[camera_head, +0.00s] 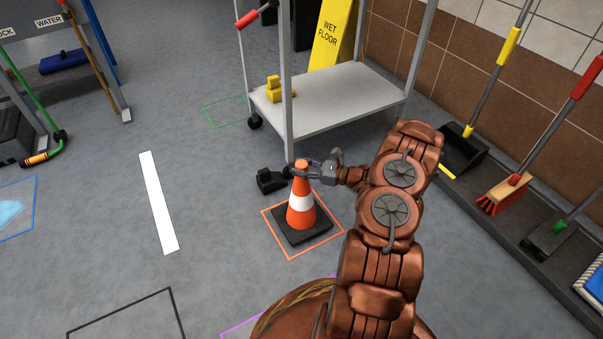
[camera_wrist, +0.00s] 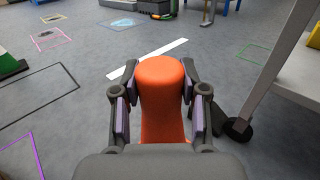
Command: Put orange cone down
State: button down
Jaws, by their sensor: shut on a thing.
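The orange cone (camera_head: 301,190) has a white band and a black square base (camera_head: 287,236). It stands upright inside an orange square outline (camera_head: 290,257) on the grey floor in the head view. My gripper (camera_head: 302,168) is shut on the cone's top from the right side. In the wrist view, the cone's orange top (camera_wrist: 161,90) sits between the two fingers of my gripper (camera_wrist: 160,105). The base is hidden in the wrist view. Whether the base fully touches the floor I cannot tell for sure.
A grey wheeled cart (camera_head: 330,98) stands just behind the cone, with a black caster (camera_head: 271,180) close by. A yellow wet floor sign (camera_head: 332,35) stands at its back. Brooms and a dustpan (camera_head: 462,150) line the right wall. The floor left of the cone is clear around a white stripe (camera_head: 158,203).

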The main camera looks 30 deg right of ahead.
jog(key=shift+f, duration=0.95)
jog(key=c, duration=0.6)
grip_release()
jog(key=shift+f, duration=0.1)
